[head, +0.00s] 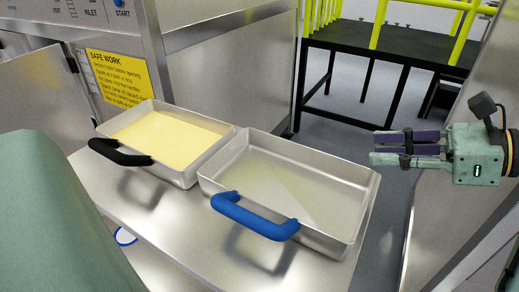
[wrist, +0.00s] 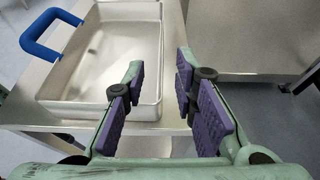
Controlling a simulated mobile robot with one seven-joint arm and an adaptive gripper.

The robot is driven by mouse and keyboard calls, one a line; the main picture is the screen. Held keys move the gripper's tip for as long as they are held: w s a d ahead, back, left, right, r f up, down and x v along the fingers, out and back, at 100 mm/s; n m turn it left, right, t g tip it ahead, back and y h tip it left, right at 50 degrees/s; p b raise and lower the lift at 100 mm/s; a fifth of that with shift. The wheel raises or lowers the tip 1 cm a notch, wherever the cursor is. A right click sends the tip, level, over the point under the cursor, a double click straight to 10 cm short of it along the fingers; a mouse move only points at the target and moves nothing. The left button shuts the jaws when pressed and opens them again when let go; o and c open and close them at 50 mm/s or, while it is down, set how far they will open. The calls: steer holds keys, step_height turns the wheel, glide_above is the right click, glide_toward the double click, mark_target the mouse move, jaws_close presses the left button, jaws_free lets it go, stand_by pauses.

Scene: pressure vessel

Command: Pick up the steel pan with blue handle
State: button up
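The steel pan with blue handle (head: 290,185) sits on a steel shelf, empty, with its blue handle (head: 254,216) on the near side. In the wrist view the pan (wrist: 112,60) is at the upper left, with its blue handle (wrist: 48,34) at the far left corner. My gripper (head: 372,147) is in the air to the right of the pan, apart from it.
A second steel pan with a black handle (head: 118,152) holds a yellow content and stands close left of the blue-handled pan. The steel shelf (head: 160,215) has bare room in front. A yellow safety sign (head: 117,80) is on the cabinet. A black platform with yellow rails (head: 385,45) stands behind.

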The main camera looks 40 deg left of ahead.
mark_target(327, 154)
steer(key=shift+w+f, duration=0.2)
steer(key=shift+f, duration=0.15)
steer(key=shift+t, duration=0.3)
steer(key=x, duration=0.5)
steer(key=shift+f, duration=0.1)
steer(key=shift+s+p+x, duration=0.2)
steer(key=shift+p+x, duration=0.6)
steer(key=shift+x, duration=1.8)
steer(key=shift+c, duration=0.6)
jaws_close()
